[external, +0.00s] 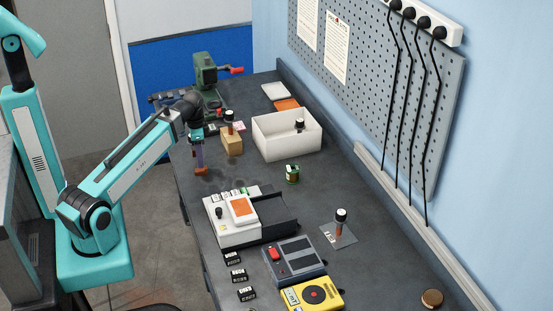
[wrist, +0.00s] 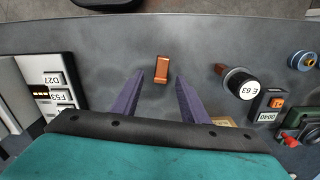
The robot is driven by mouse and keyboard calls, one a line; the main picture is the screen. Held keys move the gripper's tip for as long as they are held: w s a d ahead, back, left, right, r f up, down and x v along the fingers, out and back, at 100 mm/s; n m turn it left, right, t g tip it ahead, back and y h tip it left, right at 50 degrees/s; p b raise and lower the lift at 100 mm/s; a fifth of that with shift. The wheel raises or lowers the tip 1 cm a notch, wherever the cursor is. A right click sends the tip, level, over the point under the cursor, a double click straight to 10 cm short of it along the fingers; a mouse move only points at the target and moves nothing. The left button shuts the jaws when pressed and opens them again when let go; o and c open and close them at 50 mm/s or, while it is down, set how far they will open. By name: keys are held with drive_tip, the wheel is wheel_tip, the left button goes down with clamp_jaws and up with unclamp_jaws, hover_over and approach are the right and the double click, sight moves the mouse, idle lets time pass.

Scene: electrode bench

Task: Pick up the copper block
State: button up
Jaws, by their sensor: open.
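The copper block (wrist: 161,69) lies on the dark bench top, small and orange-brown. In the wrist view it sits just ahead of and between the tips of my gripper (wrist: 159,78). The purple fingers are open, with a gap on both sides of the block. In the external view my gripper (external: 199,156) points down near the bench's left edge. The copper block (external: 201,171) shows there as a small reddish patch right below the fingertips. The exact height of the fingertips over the bench is hard to tell.
A black-topped electrode labelled E 63 (wrist: 241,85) is right of the fingers. A wooden holder (external: 232,143) and a white bin (external: 278,151) stand behind and right. A green machine (external: 205,78) is farther back. A white device (external: 232,228) stands nearer the camera.

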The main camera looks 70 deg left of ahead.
sight(201, 171)
drive_tip(key=shift+f, duration=0.1)
drive_tip(key=shift+w+a+f+p, duration=0.1)
drive_tip(key=shift+f+p, duration=0.45)
drive_tip(key=shift+f, duration=0.7)
drive_tip(key=shift+a+f+p, duration=0.1)
drive_tip(key=shift+f+p, duration=0.4)
drive_tip(key=shift+f, duration=0.75)
drive_tip(key=shift+c, duration=0.2)
clamp_jaws()
